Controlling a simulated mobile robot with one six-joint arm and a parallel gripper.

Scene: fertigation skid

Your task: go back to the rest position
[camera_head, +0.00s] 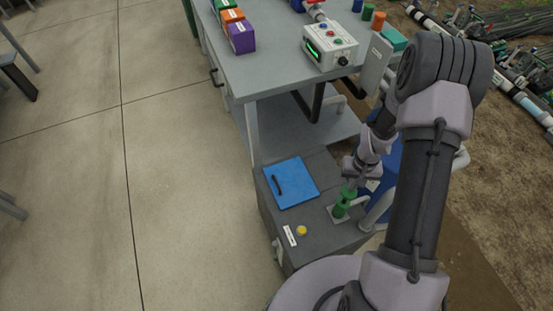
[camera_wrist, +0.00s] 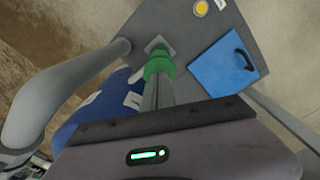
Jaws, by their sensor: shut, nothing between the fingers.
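My gripper (camera_head: 352,184) is low over the grey cabinet, beside the bench, with its fingers pointing down at a green upright fitting (camera_head: 341,205). In the wrist view my gripper (camera_wrist: 158,84) is shut, its fingers close together and empty. The green fitting (camera_wrist: 158,65) shows just beyond the fingertips, on a small square plate. The fingertips overlap its near side in this view, so I cannot tell whether they touch it.
The grey cabinet top (camera_head: 322,235) carries a blue panel with a black handle (camera_head: 290,182) and a yellow button (camera_head: 301,230). Thick grey pipe (camera_wrist: 60,95) and a blue container (camera_wrist: 95,115) stand close by. The bench (camera_head: 270,75) holds a control box (camera_head: 330,45). Open floor (camera_head: 180,180) lies left.

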